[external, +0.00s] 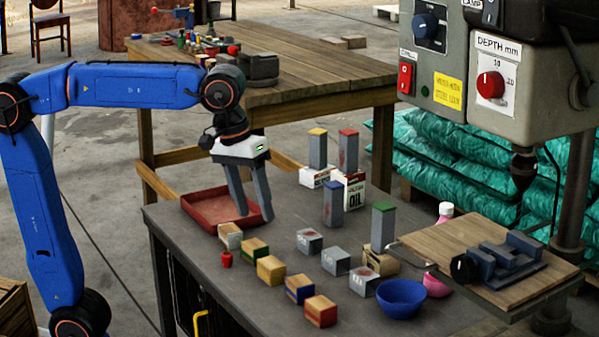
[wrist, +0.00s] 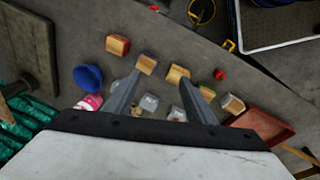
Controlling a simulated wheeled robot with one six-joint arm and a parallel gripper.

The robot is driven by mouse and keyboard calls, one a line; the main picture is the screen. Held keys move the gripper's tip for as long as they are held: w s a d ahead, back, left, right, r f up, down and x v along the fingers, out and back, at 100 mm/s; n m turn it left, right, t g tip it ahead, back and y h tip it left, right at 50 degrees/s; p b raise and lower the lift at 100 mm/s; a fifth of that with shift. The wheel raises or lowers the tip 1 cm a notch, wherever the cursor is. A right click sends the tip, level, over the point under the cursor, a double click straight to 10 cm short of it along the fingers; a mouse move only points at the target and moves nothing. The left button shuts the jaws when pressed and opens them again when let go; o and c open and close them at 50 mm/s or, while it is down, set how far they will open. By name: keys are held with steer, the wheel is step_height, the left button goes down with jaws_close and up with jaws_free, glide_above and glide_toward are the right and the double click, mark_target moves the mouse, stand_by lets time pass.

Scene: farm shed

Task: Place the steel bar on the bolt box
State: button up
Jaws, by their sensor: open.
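I cannot tell which is the steel bar. Small labelled boxes include grey boxes (external: 336,261), an orange box (external: 271,270) and a red box (external: 320,311); their labels are too small to tell the bolt box. My gripper (external: 254,214) is open and empty, fingers down, above the table by the red tray. It also shows in the wrist view (wrist: 160,80), above the boxes.
A blue bowl (external: 401,298), a pink bottle (external: 437,285) and a small red object (external: 227,259) stand on the table. A drill press (external: 490,60) with a vise (external: 500,261) on its wooden board overhangs the right side.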

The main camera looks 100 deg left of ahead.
steer(key=s+d+f+m+t, duration=0.1)
steer(key=s+d+f+m, duration=0.2)
steer(key=s+f+m, duration=0.3)
steer(key=s+d+f+m+t, duration=0.1)
steer(key=s+d+f+m, duration=0.3)
steer(key=s+f, duration=0.8)
steer(key=s+m, duration=0.2)
steer(key=s, duration=0.2)
steer(key=shift+s+d+f, duration=0.15)
steer(key=shift+s, duration=0.15)
